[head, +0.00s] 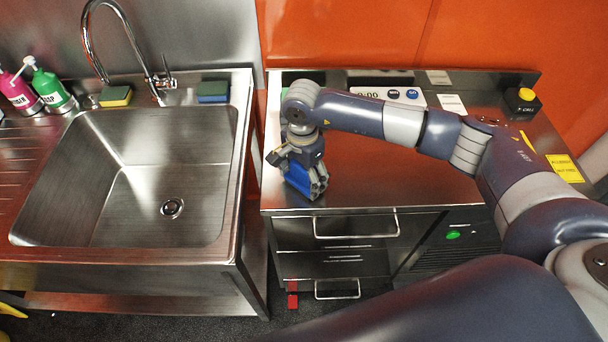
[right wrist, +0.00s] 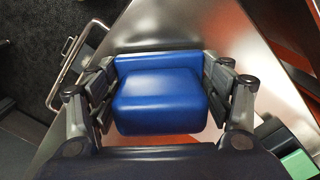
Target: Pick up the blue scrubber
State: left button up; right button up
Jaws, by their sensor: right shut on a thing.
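The blue scrubber (head: 297,180) is at the left part of the steel counter, mostly covered by my right gripper (head: 308,190) in the head view. In the right wrist view the scrubber (right wrist: 160,95) is a rounded blue block between the two fingers of my right gripper (right wrist: 165,88). The fingers are shut on its left and right sides. I cannot tell whether it touches the counter or is just above it. My left gripper is not in view.
The steel counter (head: 370,170) is clear to the right of my gripper. A sink (head: 140,160) stands to the left across a narrow gap. A yellow-green sponge (head: 115,97) and a blue-green sponge (head: 213,91) lie at its back edge. A timer panel (head: 387,93) is behind my arm.

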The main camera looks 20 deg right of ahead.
aim_at(303, 168)
jog(key=shift+r+b, duration=0.3)
jog(key=shift+b, duration=0.05)
notch_tip(303, 168, up, 2)
jog(key=shift+w+r+b, duration=0.1)
jog(key=shift+r+b, duration=0.15)
jog(key=shift+b, duration=0.6)
pick_arm(q)
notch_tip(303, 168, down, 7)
jog(key=b, duration=0.4)
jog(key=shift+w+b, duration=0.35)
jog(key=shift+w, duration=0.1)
pick_arm(e)
jog(key=s+d+r, duration=0.1)
jog(key=s, duration=1.5)
jog(key=shift+d+r, duration=0.35)
jog(key=shift+r, duration=0.05)
jog(key=shift+s, duration=0.1)
jog(key=o, duration=0.6)
jog(key=c, duration=0.3)
